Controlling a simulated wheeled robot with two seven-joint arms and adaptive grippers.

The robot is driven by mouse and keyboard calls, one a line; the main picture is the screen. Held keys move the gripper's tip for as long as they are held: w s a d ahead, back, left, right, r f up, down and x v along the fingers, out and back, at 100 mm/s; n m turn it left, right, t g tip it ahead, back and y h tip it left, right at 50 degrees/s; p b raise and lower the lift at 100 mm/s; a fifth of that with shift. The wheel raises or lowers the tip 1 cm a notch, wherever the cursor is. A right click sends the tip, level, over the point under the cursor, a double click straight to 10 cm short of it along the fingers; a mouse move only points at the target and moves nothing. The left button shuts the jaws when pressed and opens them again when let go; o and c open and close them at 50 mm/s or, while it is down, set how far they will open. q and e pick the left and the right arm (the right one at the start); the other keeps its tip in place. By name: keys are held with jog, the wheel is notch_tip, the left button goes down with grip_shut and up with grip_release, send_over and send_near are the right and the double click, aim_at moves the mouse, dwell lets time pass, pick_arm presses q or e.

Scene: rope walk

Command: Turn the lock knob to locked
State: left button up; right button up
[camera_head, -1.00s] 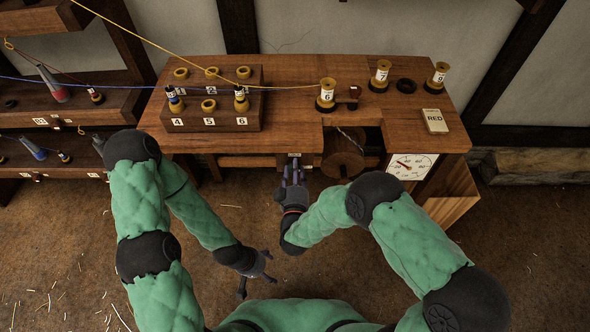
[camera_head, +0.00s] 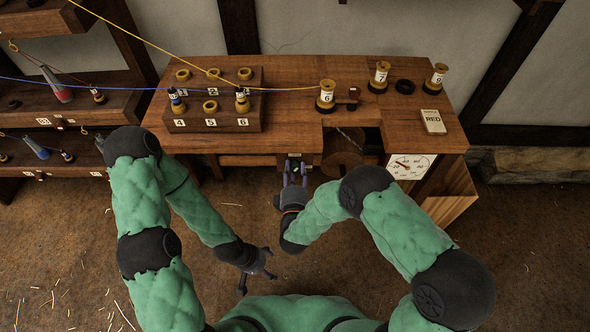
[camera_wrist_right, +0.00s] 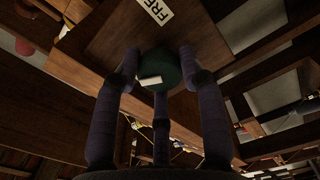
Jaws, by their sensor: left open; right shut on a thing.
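The lock knob (camera_wrist_right: 160,66) is dark green and round with a pale bar on it, in the right wrist view. It sits on a wooden face near a white label reading "FREE" (camera_wrist_right: 157,9), partly cut off by the frame edge. My right gripper (camera_head: 294,168) is at the front of the bench in the head view. In the wrist view its fingers (camera_wrist_right: 161,82) close around the knob. The bar does not clearly point at any label. My left gripper (camera_head: 258,274) is open and empty, low over the floor.
The wooden bench (camera_head: 290,112) carries a rack (camera_head: 215,120) of numbered spools, more yellow spools (camera_head: 326,97) and a "RED" card (camera_head: 433,121). A dial (camera_head: 408,166) and a wooden drum (camera_head: 343,150) are right of my right gripper. Yellow and blue lines cross above the bench.

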jog(key=n, duration=0.5)
jog(key=shift+w+a+r+p, duration=0.15)
jog(key=shift+a+p, duration=0.1)
jog(key=shift+p, duration=0.05)
jog(key=shift+n, duration=0.5)
jog(key=shift+f, duration=0.2)
jog(key=o, duration=1)
jog(key=shift+o, duration=0.7)
jog(key=shift+a+f, duration=0.1)
jog(key=s, duration=1.2)
